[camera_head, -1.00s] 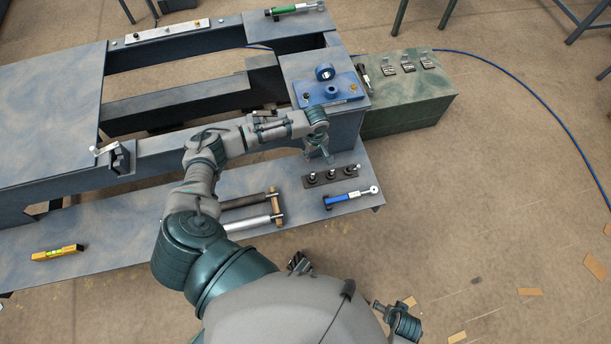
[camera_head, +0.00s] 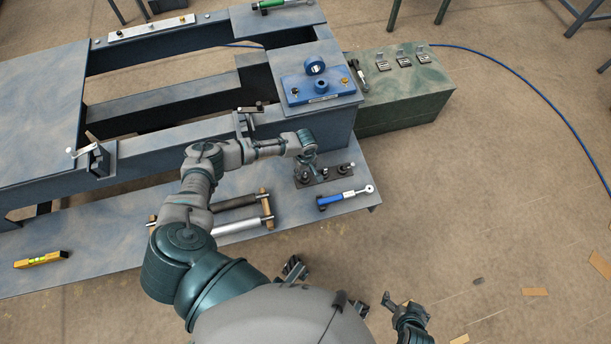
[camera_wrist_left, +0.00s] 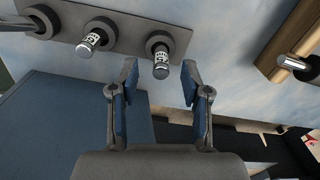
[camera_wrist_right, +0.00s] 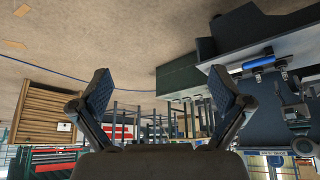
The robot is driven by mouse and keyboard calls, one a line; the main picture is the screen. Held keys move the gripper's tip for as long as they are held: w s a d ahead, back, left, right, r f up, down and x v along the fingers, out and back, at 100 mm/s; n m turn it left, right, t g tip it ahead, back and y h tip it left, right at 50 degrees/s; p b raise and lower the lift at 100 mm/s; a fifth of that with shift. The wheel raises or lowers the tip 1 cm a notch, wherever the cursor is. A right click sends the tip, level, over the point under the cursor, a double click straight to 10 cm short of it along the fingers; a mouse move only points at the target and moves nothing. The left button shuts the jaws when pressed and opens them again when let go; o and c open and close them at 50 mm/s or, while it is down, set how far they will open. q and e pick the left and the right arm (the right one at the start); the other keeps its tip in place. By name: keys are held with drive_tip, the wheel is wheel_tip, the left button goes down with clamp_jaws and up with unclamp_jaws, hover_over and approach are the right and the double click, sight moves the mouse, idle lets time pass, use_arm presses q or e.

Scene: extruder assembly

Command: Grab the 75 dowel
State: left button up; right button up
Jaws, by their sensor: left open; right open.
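A dark rack (camera_head: 340,177) on the low blue shelf holds three short upright dowels. The left wrist view shows the rack (camera_wrist_left: 124,35) with a labelled dowel (camera_wrist_left: 160,62) just ahead of my open fingers, roughly between their tips but apart from them. A second labelled dowel (camera_wrist_left: 95,36) stands to its left, and a third (camera_wrist_left: 30,22) is near the left edge. I cannot read the labels surely. My left gripper (camera_head: 308,170) is open and empty, over the rack's left part, hiding some of it. My right gripper (camera_wrist_right: 160,85) is open and empty, away from the rack.
The blue machine frame (camera_head: 325,125) rises close behind the rack.

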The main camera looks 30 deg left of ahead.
sight(304, 172)
use_arm(q)
wheel_tip(304, 172, down, 3)
drive_tip(key=shift+d+r+b, duration=0.1)
drive_tip(key=shift+d+b, duration=0.05)
drive_tip(key=shift+b, duration=0.3)
drive_tip(key=shift+a, duration=0.4)
drive_tip(key=shift+a+f, duration=0.1)
drive_tip(key=shift+f, duration=0.1)
drive_tip(key=shift+c, duration=0.7)
clamp_jaws()
drive_tip(key=shift+d+r, duration=0.15)
drive_tip(key=shift+d, duration=0.3)
use_arm(e)
drive_tip(key=w+t, duration=0.1)
drive_tip(key=w+a, duration=0.1)
drive_tip(key=w, duration=0.1)
drive_tip(key=w+r+t, duration=0.1)
drive_tip(key=shift+w+a+t+y, duration=0.2)
drive_tip(key=shift+w+t+y, duration=0.1)
drive_tip(key=shift+y, duration=0.1)
use_arm(q)
drive_tip(key=shift+a, duration=0.1)
use_arm(e)
drive_tip(key=shift+a+r, duration=0.1)
